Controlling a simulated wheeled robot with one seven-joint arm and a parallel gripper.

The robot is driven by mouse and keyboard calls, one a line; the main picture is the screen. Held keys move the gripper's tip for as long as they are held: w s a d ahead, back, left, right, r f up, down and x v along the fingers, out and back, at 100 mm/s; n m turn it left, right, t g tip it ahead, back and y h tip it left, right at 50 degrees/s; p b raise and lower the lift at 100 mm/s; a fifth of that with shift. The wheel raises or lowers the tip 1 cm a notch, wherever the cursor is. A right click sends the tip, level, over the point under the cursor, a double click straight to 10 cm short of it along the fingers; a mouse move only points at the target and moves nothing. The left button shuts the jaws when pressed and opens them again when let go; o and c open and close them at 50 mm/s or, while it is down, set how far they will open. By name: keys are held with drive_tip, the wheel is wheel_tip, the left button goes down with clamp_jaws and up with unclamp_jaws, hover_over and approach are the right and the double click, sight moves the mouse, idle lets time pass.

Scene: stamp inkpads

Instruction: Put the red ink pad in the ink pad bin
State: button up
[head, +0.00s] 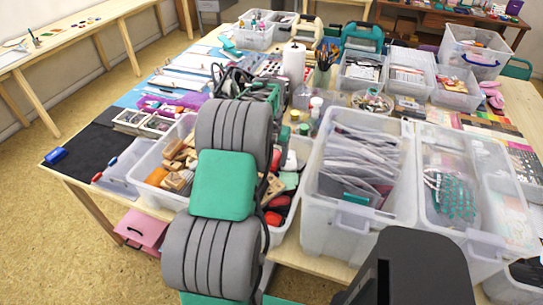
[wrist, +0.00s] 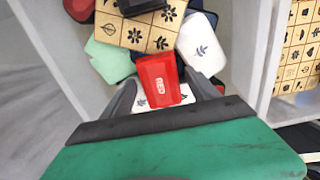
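The red ink pad (wrist: 158,80), with a small white label, shows in the middle of the wrist view. In the head view, red pads show in the bin (head: 272,218), but my arm hides my fingertips.
A compartment of wooden stamps (head: 176,165) stands left of the pads. A tall clear bin of sheets (head: 335,228) stands to the right, with a bin of beads (head: 428,150) beyond it. The table is crowded; a dark mat (head: 85,150) at the left is mostly clear.

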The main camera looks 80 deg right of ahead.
sight(271, 158)
drive_tip(key=shift+r, duration=0.1)
wheel_tip(271, 158, up, 12)
drive_tip(key=w+a+r+n+t+h, duration=0.15)
drive_tip(key=w+a+n, duration=0.35)
drive_tip(key=w+a, duration=0.75)
drive_tip(key=w+a+r+n, duration=0.2)
drive_tip(key=w+a+n, duration=0.2)
drive_tip(key=w+a, duration=0.8)
drive_tip(key=a+f+n, duration=0.1)
drive_tip(key=a+n, duration=0.2)
drive_tip(key=a, duration=0.6)
drive_tip(key=s+a+f+n+t+y, duration=0.1)
drive_tip(key=a+f+n, duration=0.1)
drive_tip(key=a, duration=0.8)
drive_tip(key=a+f+n+t+b, duration=0.1)
drive_tip(key=a+n, duration=0.4)
drive_tip(key=a, duration=0.5)
drive_tip(key=shift+s+a+f+y, duration=0.1)
drive_tip(key=shift+s+f+y, duration=0.2)
drive_tip(key=shift+f, duration=0.15)
